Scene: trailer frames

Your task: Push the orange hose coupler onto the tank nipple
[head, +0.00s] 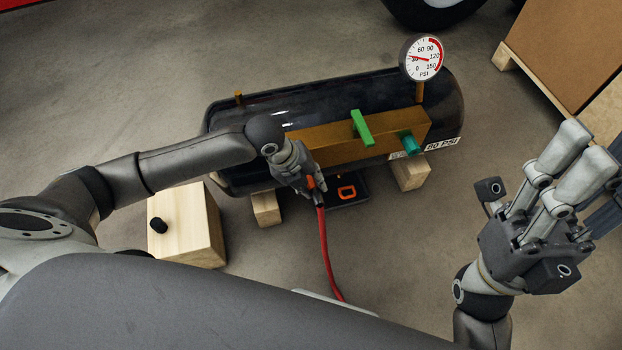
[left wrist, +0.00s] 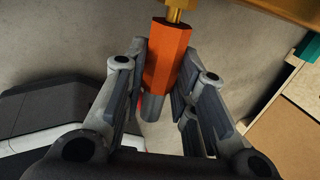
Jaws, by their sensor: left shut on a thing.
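The orange hose coupler (left wrist: 168,55) is held between the fingers of my left gripper (left wrist: 165,85), its grey lower end pointing back toward the wrist. A brass nipple (left wrist: 178,12) meets the coupler's upper end in line with it; how deeply it sits inside is hidden. In the head view my left gripper (head: 309,190) is below the brass manifold (head: 345,146) on the black tank (head: 290,105), and little of the coupler (head: 311,184) shows. The red hose (head: 326,255) hangs from it. My right gripper (head: 535,190) is open and empty at the right.
A green lever (head: 361,128), a teal knob (head: 411,144) and a pressure gauge (head: 422,58) stick out from the tank assembly. A dark case with an orange part (head: 347,192) lies below. A wooden block (head: 190,225) stands left, a cardboard box (head: 565,45) upper right.

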